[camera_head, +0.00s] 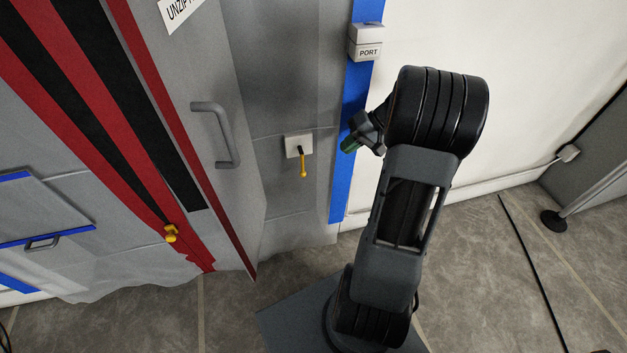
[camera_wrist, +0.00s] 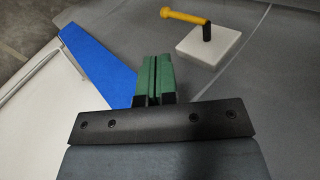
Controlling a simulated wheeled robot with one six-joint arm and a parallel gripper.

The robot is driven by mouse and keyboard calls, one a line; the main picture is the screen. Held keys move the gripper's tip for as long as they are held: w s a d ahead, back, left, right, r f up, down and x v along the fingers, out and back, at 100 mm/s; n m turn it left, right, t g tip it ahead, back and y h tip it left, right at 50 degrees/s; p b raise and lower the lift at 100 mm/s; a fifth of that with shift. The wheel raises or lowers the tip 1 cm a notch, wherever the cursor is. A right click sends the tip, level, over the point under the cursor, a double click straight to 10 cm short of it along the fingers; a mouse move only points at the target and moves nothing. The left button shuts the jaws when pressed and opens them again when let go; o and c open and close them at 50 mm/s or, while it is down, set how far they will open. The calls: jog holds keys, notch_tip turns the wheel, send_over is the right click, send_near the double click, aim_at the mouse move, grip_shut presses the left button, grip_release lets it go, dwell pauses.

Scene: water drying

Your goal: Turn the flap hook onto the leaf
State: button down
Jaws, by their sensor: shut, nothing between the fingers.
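The flap hook (camera_head: 303,165) is a yellow lever with a round knob on a white square plate (camera_head: 293,147), fixed to the grey wall. It hangs down from its pivot, clear of the leaf (camera_head: 215,190). The leaf is a grey panel with a grey handle (camera_head: 222,140), left of the hook. In the wrist view the hook (camera_wrist: 186,17) and plate (camera_wrist: 222,48) show at upper right. My gripper (camera_head: 349,145) is shut and empty, right of the hook and apart from it; its green fingers (camera_wrist: 154,62) show together in the wrist view.
A blue strip (camera_head: 352,150) runs down the wall near my gripper, with a PORT box (camera_head: 366,42) above. A yellow zip pull (camera_head: 171,234) is at lower left. A post base (camera_head: 553,221) and a cable (camera_head: 530,265) are on the floor at right.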

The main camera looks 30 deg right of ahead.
aim_at(302, 165)
jog(key=shift+w+d+f+t, duration=0.1)
jog(key=shift+d+f+t, duration=0.2)
jog(key=shift+d+f, duration=0.7)
jog(key=w+a+f+b, duration=0.3)
jog(key=a+f, duration=0.3)
jog(key=a, duration=0.4)
jog(key=shift+w+a+f, duration=0.25)
jog(key=shift+w+f, duration=0.15)
jog(key=shift+w, duration=0.3)
jog(key=shift+a+f+y, duration=0.1)
jog(key=shift+y, duration=0.3)
